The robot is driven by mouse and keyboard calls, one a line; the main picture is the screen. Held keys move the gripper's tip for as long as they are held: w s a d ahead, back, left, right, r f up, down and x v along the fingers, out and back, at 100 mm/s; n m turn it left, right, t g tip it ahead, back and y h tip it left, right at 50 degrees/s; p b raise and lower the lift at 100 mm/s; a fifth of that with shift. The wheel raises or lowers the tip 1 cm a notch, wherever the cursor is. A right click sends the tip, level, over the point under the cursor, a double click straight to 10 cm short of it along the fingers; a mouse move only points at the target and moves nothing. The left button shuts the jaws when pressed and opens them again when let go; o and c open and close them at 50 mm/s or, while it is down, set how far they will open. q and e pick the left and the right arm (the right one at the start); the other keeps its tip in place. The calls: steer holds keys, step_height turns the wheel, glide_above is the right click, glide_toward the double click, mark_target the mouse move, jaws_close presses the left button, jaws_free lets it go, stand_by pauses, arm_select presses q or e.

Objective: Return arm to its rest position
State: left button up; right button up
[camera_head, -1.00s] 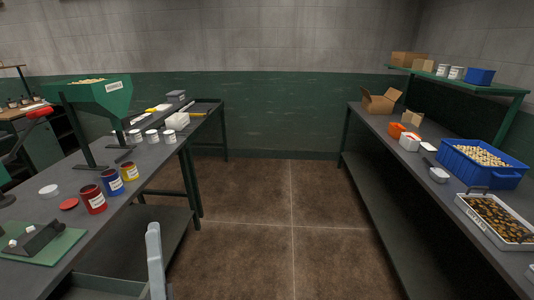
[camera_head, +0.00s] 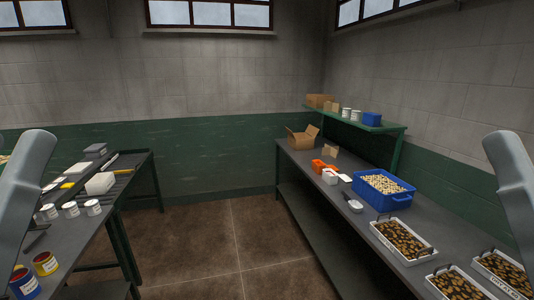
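Both of my grippers are outside the head view. Only a grey link of my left arm shows at the left edge and a grey link of my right arm at the right edge. Both links stand roughly upright, with their upper ends tilted a little. Neither link visibly touches anything. What my grippers hold, if anything, is hidden.
The left bench (camera_head: 88,224) carries white cans (camera_head: 70,209) and paint cans (camera_head: 45,263). The right bench (camera_head: 318,177) carries an open carton (camera_head: 301,139), a blue crate (camera_head: 382,193) and white trays (camera_head: 402,259). A green shelf (camera_head: 358,122) stands above it. The floor (camera_head: 230,235) between is clear.

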arm_select(q)
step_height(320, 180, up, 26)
steer(key=p, duration=2.2)
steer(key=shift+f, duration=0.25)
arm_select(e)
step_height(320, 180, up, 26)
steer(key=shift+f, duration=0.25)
